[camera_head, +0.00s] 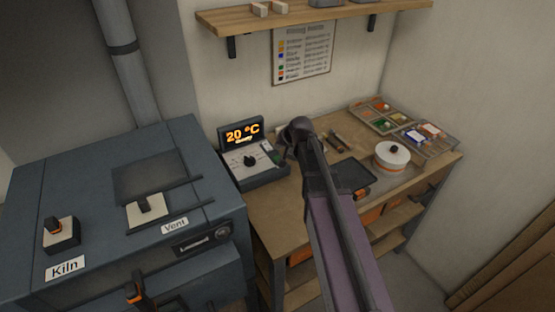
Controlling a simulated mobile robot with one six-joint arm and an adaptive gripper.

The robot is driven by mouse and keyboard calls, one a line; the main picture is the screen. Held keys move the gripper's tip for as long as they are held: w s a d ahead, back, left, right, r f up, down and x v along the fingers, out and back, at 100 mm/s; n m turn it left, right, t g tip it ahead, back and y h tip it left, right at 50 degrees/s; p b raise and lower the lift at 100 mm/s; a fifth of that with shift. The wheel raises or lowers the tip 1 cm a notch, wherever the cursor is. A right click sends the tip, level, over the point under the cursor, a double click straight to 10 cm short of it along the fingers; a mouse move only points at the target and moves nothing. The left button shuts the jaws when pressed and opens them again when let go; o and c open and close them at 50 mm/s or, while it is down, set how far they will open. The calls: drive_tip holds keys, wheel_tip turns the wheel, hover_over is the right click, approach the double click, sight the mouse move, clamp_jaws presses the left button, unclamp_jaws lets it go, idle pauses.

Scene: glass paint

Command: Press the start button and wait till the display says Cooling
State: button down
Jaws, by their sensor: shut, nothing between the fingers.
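The control box (262,172) stands on the wooden workbench, just right of the kiln. Its display (242,133) shows "20 °C" in orange, with a smaller line below that is too blurred to read. A knob (249,160) sits on its front panel. A small green spot (266,147) shows at the panel's right side; I cannot tell whether it is the start button. My gripper (289,138) is shut and empty, just right of the control box and apart from the display. My arm partly hides it, and its fingertips are hard to make out.
The blue-grey kiln (60,195) fills the left, with switches and a "Vent" label on top. On the workbench (290,215) are a dark tray (352,177), a white round pot (392,155) and sectioned trays (382,113). A shelf (330,18) hangs above.

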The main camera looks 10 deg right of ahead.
drive_tip(key=r+m+t, duration=0.1)
drive_tip(key=r+t, duration=0.1)
hover_over(277, 159)
drive_tip(key=shift+d+f, duration=0.1)
drive_tip(key=shift+f, duration=0.1)
drive_tip(key=shift+f, duration=0.15)
wheel_tip(277, 159, down, 8)
drive_tip(key=b, duration=0.8)
drive_tip(key=shift+f+b, duration=0.2)
drive_tip(key=shift+b, duration=0.15)
drive_tip(key=shift+f, duration=0.1)
drive_tip(key=shift+f, duration=0.15)
idle(1.1)
drive_tip(key=shift+f+b, duration=0.25)
drive_tip(key=shift+b, duration=0.3)
